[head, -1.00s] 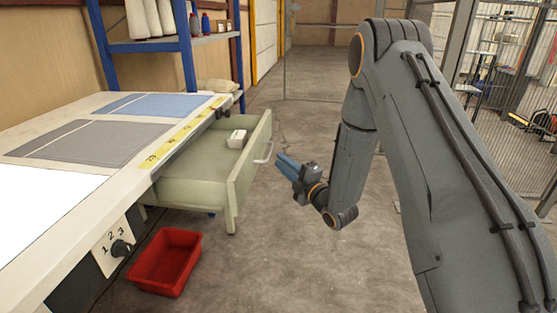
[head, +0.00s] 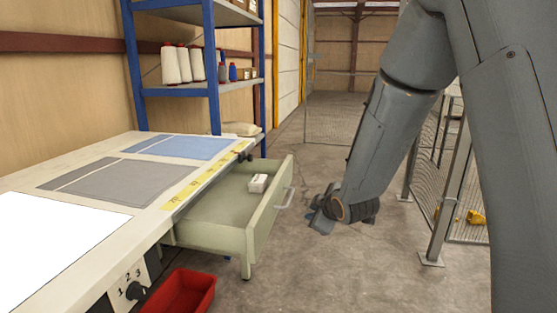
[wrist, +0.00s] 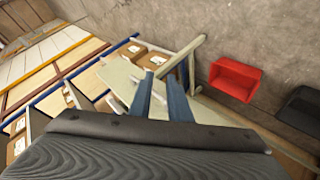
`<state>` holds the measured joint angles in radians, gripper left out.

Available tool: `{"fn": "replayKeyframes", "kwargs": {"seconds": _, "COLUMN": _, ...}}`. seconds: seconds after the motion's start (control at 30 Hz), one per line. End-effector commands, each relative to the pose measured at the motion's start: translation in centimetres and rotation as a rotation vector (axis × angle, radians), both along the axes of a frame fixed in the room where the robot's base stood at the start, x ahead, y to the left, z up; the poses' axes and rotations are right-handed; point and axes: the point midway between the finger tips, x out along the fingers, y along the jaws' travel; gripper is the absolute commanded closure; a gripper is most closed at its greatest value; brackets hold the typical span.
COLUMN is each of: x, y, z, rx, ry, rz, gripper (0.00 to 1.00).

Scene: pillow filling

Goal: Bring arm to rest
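My gripper (head: 322,214) hangs low at the end of my bent arm, to the right of the open drawer (head: 237,215) and apart from it. In the wrist view its two blue fingers (wrist: 160,95) stand apart with a narrow gap, and I see nothing held between them. In the head view the fingers are small and partly hidden by the wrist.
The drawer under the worktable (head: 60,210) is pulled out, with a small white box (head: 259,183) inside. A red bin (head: 180,295) sits on the floor. A blue shelf (head: 212,90) stands behind. A mesh fence (head: 440,200) is at right. Open floor lies between.

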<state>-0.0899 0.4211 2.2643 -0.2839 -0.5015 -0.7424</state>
Motion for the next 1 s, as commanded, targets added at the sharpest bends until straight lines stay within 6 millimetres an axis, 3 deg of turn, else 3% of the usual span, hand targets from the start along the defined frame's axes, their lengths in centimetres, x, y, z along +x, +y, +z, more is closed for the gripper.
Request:
{"fn": "replayKeyframes", "kwargs": {"seconds": 0.17, "x": -7.4, "y": -0.9, "z": 1.5, "rx": 0.093, "ry": 0.264, "rz": -0.215, "gripper": 0.83}}
{"fn": "replayKeyframes", "kwargs": {"seconds": 0.4, "x": -19.6, "y": -1.4, "z": 2.7, "rx": 0.200, "ry": 0.600, "rz": -0.513, "gripper": 0.83}}
{"fn": "replayKeyframes", "kwargs": {"seconds": 0.5, "x": -23.5, "y": -1.4, "z": 3.1, "rx": 0.224, "ry": 0.696, "rz": -0.598, "gripper": 0.83}}
{"fn": "replayKeyframes", "kwargs": {"seconds": 0.8, "x": -32.2, "y": -1.1, "z": 4.4, "rx": 0.259, "ry": 0.898, "rz": -0.780, "gripper": 0.83}}
{"fn": "replayKeyframes", "kwargs": {"seconds": 0.97, "x": -36.2, "y": -1.0, "z": 5.1, "rx": 0.267, "ry": 0.987, "rz": -0.861, "gripper": 0.83}}
{"fn": "replayKeyframes", "kwargs": {"seconds": 1.0, "x": -36.1, "y": -1.2, "z": 5.5, "rx": 0.268, "ry": 0.988, "rz": -0.870, "gripper": 0.83}}
